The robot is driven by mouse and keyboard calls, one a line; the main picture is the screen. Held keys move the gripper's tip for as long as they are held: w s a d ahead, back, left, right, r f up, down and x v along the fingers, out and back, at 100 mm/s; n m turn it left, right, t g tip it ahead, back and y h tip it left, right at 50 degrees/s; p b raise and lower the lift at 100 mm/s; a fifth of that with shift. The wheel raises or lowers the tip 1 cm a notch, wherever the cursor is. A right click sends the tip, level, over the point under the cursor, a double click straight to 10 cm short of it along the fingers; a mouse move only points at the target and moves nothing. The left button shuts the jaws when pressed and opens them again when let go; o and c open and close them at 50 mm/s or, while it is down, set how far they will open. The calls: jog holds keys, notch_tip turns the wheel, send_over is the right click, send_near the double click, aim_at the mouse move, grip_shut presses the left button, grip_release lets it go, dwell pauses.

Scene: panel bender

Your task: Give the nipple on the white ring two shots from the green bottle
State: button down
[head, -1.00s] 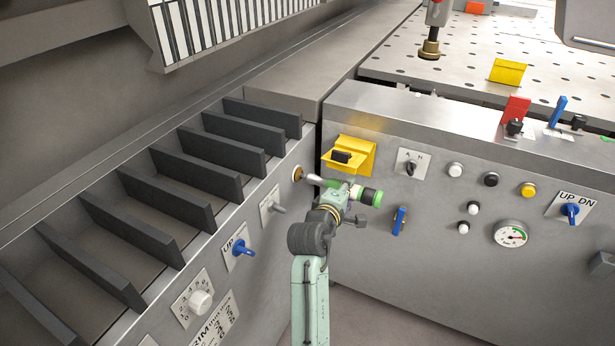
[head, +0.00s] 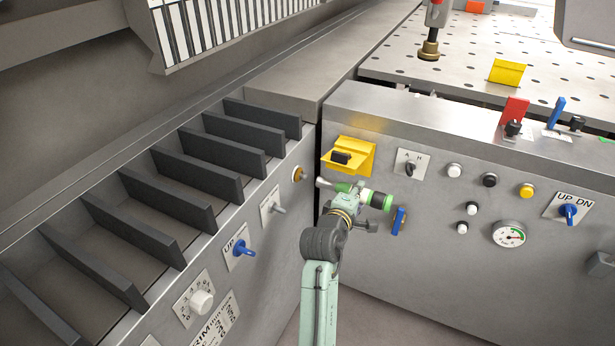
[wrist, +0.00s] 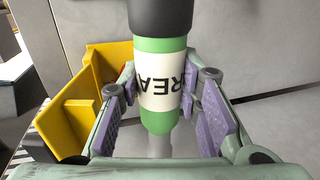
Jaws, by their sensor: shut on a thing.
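The nipple (head: 299,173) is a small brass-coloured fitting with a pale ring round it, on the slanted grey panel left of the corner. My gripper (head: 359,196) is shut on the green bottle (head: 377,200), which lies roughly level with its pale nozzle pointing left towards the nipple. A small gap shows between nozzle tip and nipple. In the wrist view the bottle (wrist: 160,118) is green with a dark end and a white label reading "REA", between the purple pads of my gripper (wrist: 165,95). The nipple cannot be made out there.
A yellow bracket (head: 352,153) juts from the front panel just above the bottle. A toggle switch (head: 275,209) and a blue UP knob (head: 240,248) sit below the nipple. A blue lever (head: 399,221) is close right of my gripper. Dark fins (head: 235,155) stand above the slanted panel.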

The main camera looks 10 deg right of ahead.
aim_at(380, 205)
jog(key=shift+s+d+r+p, duration=0.1)
jog(key=shift+s+d+p, duration=0.25)
jog(key=shift+s+d, duration=0.4)
jog(key=shift+s+d+p, duration=0.3)
jog(key=shift+s+d, duration=0.15)
jog(key=shift+d, duration=0.55)
jog(key=shift+s+d+r+p, duration=0.1)
jog(key=shift+s+d+p, duration=0.25)
jog(key=shift+s+d, duration=0.4)
jog(key=shift+w+d+f, duration=0.1)
jog(key=shift+w, duration=0.05)
